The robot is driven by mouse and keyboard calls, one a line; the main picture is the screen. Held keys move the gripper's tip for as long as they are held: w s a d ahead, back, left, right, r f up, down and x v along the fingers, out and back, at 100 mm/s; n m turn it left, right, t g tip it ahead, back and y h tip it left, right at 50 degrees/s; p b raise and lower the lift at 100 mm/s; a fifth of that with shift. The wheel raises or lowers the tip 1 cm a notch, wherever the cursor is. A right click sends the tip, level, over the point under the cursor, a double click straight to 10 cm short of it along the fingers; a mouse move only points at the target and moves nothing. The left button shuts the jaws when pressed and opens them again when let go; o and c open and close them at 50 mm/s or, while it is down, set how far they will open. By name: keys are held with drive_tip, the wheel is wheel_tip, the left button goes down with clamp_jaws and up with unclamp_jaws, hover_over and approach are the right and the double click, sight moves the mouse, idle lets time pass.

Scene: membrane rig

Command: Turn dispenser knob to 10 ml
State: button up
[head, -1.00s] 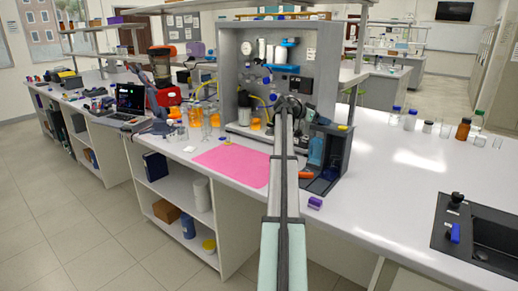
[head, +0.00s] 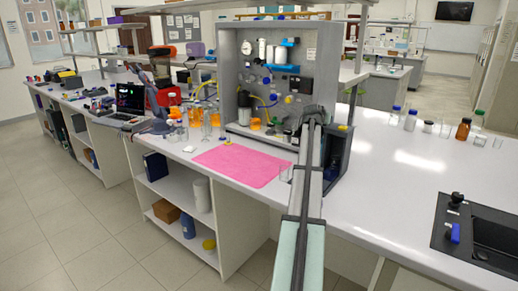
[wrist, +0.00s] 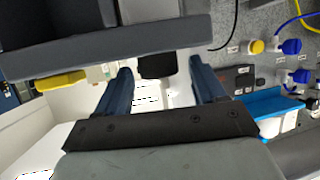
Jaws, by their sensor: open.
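In the wrist view my gripper (wrist: 161,85) shows two dark blue fingers, spread apart. A small black block (wrist: 157,65) shows between and beyond the fingertips; I cannot tell whether it is the dispenser knob. No 10 ml marking is readable. A dark grey holder (wrist: 150,35) crosses the top of the wrist view, with a yellow piece (wrist: 62,82) at its left. My arm also hides the fingers there.
The grey rig panel (head: 229,75) carries gauges, tubes and knobs; a yellow knob (wrist: 257,47) and a blue knob (wrist: 291,47) show in the wrist view. A pink mat (head: 240,163) lies in front. Bottles (head: 463,129) stand at right. The white bench between them and the holder is clear.

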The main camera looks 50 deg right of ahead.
drive_tip(key=shift+s+n+t+y, duration=0.2)
drive_tip(key=shift+n+t+y, duration=0.2)
drive_tip(key=shift+n+t, duration=0.9)
drive_tip(key=v, duration=1.3)
drive_tip(key=w+a+f+n+y, duration=0.1)
drive_tip(key=w+a+f+n, duration=0.1)
drive_tip(key=w+a+f, duration=0.2)
drive_tip(key=w+a+f+n+y, duration=0.1)
drive_tip(key=w+f, duration=0.4)
drive_tip(key=w, duration=0.5)
drive_tip(key=w+a+f+n+y, duration=0.1)
drive_tip(key=w+a+f+n, duration=0.1)
drive_tip(key=w+a+f, duration=0.3)
drive_tip(key=shift+w+a+f+n+t, duration=0.35)
drive_tip(key=shift+w+a, duration=0.45)
drive_tip(key=shift+w, duration=0.7)
